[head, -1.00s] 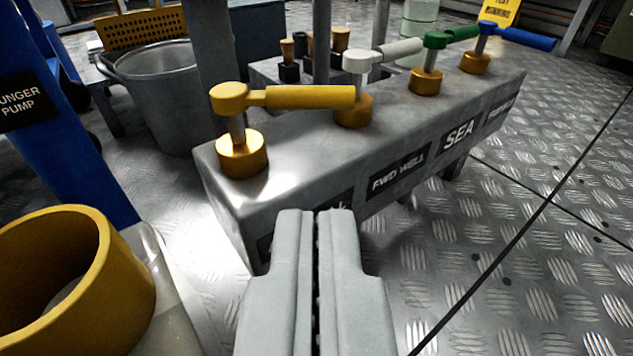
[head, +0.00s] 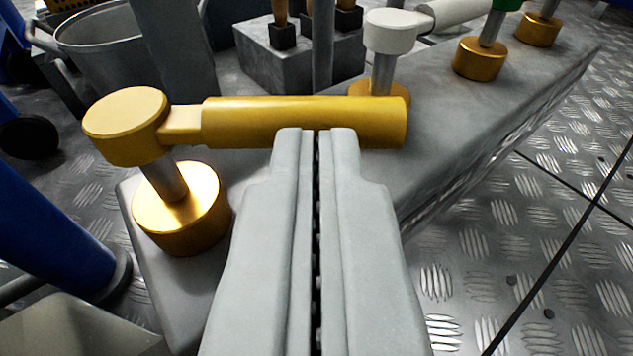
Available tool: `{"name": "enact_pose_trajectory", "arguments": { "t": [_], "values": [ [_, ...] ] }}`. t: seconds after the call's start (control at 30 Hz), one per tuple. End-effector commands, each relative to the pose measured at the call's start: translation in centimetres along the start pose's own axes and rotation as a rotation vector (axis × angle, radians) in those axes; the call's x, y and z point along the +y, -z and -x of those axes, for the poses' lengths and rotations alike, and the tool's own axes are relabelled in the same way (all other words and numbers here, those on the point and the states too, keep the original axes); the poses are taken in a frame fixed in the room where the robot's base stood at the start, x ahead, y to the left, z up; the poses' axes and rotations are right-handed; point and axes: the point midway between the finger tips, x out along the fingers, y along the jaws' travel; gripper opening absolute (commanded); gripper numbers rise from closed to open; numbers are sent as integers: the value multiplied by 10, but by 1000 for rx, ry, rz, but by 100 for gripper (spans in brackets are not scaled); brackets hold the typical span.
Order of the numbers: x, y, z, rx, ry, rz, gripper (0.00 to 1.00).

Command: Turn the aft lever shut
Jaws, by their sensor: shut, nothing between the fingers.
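A yellow lever (head: 300,122) stands at the near end of a grey metal valve box (head: 440,130). Its round hub sits on a post above a brass collar (head: 182,215). My gripper (head: 317,133) is shut and empty. Its fingertips overlap the lower edge of the yellow handle in the picture, right of the handle's middle; I cannot tell whether they touch. My fingers hide part of the box's front face, and no lever label is readable now.
A white lever (head: 395,32) stands behind the yellow one, with a green lever (head: 507,4) farther right. A grey bucket (head: 115,40) and a block with dark sockets (head: 290,60) are behind. A blue post (head: 50,235) is at left.

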Motion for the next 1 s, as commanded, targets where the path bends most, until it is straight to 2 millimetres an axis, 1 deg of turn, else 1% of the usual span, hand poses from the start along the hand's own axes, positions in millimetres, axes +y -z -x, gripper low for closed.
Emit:
{"name": "enact_pose_trajectory", "arguments": {
  "t": [0.13, 0.63, 0.77, 1.0],
  "values": [
    [0, 0, -5, -1, 0, 0, 0],
    [2, 0, -6, -1, 19, 4, 0],
    [4, 1, -10, 0, 59, 12, 0],
    [10, 3, -20, 1, 205, 41, 0]
  ]
}}
